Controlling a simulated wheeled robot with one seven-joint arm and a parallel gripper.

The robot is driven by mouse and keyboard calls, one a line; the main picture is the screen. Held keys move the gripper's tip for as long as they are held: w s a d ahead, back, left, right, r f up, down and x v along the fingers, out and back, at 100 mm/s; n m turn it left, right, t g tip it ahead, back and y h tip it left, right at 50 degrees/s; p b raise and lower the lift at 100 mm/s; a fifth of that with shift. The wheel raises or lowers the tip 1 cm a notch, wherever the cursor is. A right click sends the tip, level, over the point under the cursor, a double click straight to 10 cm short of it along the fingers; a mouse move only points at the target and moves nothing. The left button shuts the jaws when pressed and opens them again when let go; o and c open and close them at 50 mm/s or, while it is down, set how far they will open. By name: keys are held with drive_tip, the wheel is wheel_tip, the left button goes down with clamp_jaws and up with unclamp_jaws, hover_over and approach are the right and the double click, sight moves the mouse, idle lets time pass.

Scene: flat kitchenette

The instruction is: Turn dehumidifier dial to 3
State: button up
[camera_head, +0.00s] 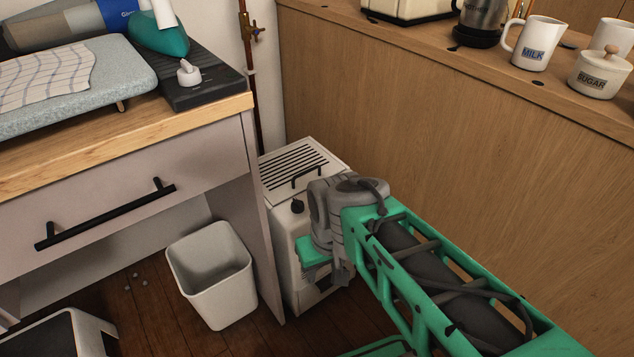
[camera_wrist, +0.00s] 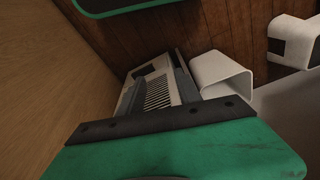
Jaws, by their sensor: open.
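The dehumidifier (camera_head: 278,163) is a white box with a slotted top and a dark handle, standing on the floor between the counter and the wooden partition. Its small black dial (camera_head: 297,206) sits on the upper front, just left of my arm. The dial's markings are too small to read. My gripper (camera_head: 312,250) is in front of the dehumidifier, below and to the right of the dial, and hides part of its front. In the wrist view my gripper is open and empty, with the dehumidifier (camera_wrist: 128,99) beyond it; I cannot make out the dial there.
A white bin (camera_head: 208,275) stands on the floor left of the dehumidifier; it also shows in the wrist view (camera_wrist: 222,75). The counter (camera_head: 120,140) with its drawer is close on the left. The wooden partition (camera_head: 450,120) closes off the right side. A pipe (camera_head: 250,70) runs behind.

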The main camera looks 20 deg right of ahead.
drive_tip(key=w+r+n+p, duration=0.4)
drive_tip(key=w+r+p, duration=0.2)
drive_tip(key=w+r, duration=0.1)
drive_tip(key=n+g+p, duration=0.3)
drive_tip(key=n+p, duration=0.7)
drive_tip(key=p, duration=0.1)
approach(298, 205)
drive_tip(key=shift+w+d+f, duration=0.25)
drive_tip(key=shift+d+f, duration=0.05)
drive_tip(key=shift+f, duration=0.05)
wheel_tip(298, 205, down, 7)
drive_tip(key=shift+s+f+b, duration=0.1)
drive_tip(key=shift+s+b, duration=0.05)
drive_tip(key=shift+b, duration=0.65)
drive_tip(key=shift+f, duration=0.55)
drive_tip(key=shift+c, duration=0.3)
clamp_jaws()
